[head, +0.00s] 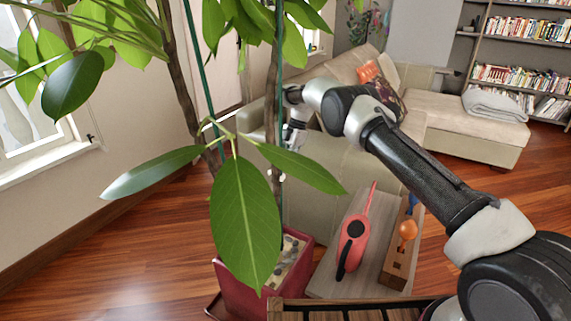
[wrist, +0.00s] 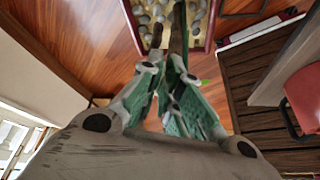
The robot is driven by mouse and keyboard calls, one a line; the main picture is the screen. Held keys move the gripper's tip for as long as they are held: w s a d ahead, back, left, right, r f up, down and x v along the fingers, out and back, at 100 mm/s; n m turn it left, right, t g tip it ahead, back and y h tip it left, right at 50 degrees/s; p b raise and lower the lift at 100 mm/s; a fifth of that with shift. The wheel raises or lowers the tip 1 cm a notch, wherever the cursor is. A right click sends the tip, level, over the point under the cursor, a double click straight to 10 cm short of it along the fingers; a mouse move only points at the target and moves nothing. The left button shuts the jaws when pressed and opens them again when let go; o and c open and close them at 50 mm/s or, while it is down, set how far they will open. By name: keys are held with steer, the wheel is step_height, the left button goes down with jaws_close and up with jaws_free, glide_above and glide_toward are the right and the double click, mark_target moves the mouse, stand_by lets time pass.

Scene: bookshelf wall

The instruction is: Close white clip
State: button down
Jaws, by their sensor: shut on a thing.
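A potted plant has two brown stems and green stakes; the right stem (head: 271,100) rises from a red pot (head: 243,288). My gripper (head: 284,140) is at this stem in the head view, partly hidden by the stem and leaves. In the wrist view my gripper (wrist: 172,66) has its green-padded fingers drawn close together at the stem and stake (wrist: 178,32). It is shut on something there. The white clip cannot be made out clearly; it is hidden between or behind the fingertips.
Large leaves (head: 245,215) hang in front of the stem. A beige sofa (head: 450,125) stands behind; wood floor is clear at left.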

steer(key=shift+a+n, duration=0.2)
steer(key=shift+n, duration=0.2)
steer(key=c, duration=1.6)
jaws_free()
steer(key=shift+v, duration=3.75)
